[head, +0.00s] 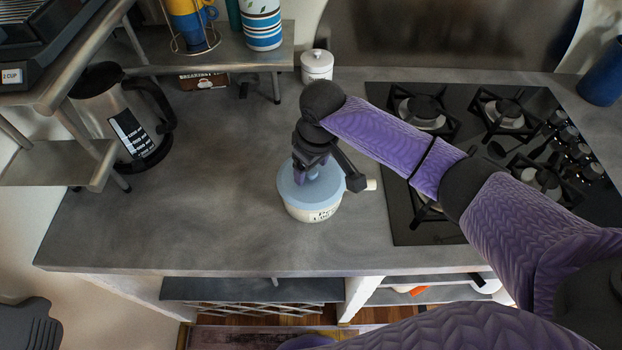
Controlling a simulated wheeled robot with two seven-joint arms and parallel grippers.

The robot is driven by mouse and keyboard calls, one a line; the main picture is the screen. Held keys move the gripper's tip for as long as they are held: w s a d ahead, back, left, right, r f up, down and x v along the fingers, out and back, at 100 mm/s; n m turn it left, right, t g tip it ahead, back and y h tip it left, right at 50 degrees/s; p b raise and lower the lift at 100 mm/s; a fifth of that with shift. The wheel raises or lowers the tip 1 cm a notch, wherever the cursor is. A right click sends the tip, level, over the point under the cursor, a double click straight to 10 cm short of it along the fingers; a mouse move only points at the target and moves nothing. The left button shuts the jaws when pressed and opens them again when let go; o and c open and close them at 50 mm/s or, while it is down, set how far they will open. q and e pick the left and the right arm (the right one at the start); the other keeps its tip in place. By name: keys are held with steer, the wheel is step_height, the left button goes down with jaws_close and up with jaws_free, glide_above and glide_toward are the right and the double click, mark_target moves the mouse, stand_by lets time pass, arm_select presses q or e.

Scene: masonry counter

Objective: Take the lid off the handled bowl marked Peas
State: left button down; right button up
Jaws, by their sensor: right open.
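The handled bowl (301,213) stands upright on the grey counter, left of the hob. It is cream with dark lettering on its front, too small to read for certain. A pale blue lid (293,196) sits on it, and a pale handle sticks out at its right. My right gripper (311,176) is over the lid, pointing down, with its jaws open around or just above the lid's middle. The gripper hides the lid's knob, so I cannot tell whether it touches.
A black gas hob (397,185) lies to the right. A small white lidded jar (317,66) stands behind the bowl. A kettle (122,120) and metal shelves (60,165) are at the left. The counter (200,205) left of the bowl is clear.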

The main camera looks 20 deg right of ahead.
steer(key=shift+f, duration=0.35)
arm_select(q)
steer(key=shift+d, duration=0.2)
arm_select(e)
jaws_close()
arm_select(q)
steer(key=shift+w+d, duration=0.1)
steer(key=shift+w, duration=0.05)
arm_select(e)
steer(key=shift+r, duration=0.15)
